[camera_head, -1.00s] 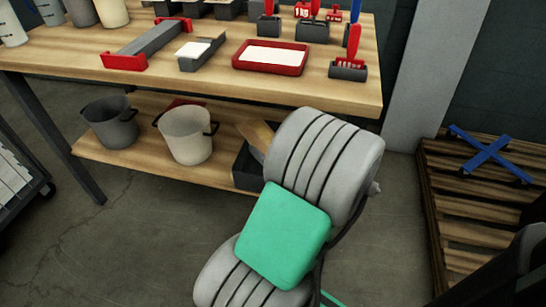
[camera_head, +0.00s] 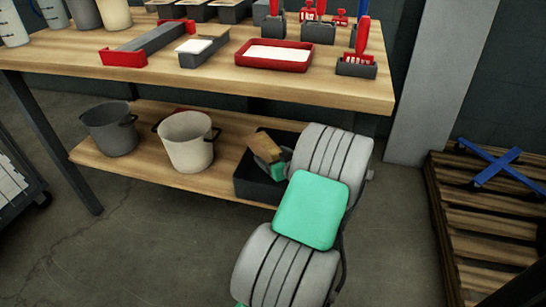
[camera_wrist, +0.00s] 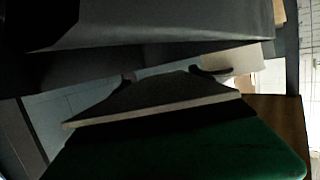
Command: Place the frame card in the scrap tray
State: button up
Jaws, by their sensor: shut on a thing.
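The frame card (camera_head: 264,147) is a flat brown piece, tilted, held over the dark open box on the lower shelf. My gripper (camera_head: 274,160) is shut on its lower end, and my arm hides part of the grip. The dark box (camera_head: 248,184), which looks like the scrap tray, stands at the right end of the shelf; its right side is hidden by my arm. In the wrist view the card (camera_wrist: 150,108) is dark with a pale near edge, projecting beyond the green part of my gripper. Its clearance from the box is unclear.
A cream pot (camera_head: 187,150) and a grey pot (camera_head: 110,135) stand left of the box on the shelf (camera_head: 140,170). The tabletop (camera_head: 330,90) overhangs the shelf and carries a red tray (camera_head: 273,56) and several tools. A wooden pallet (camera_head: 490,230) lies at right.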

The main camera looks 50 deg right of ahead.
jog(key=shift+f+b, duration=0.45)
jog(key=shift+f, duration=0.2)
jog(key=o, duration=1.3)
jog(key=shift+c, duration=0.2)
jog(key=shift+r, duration=0.15)
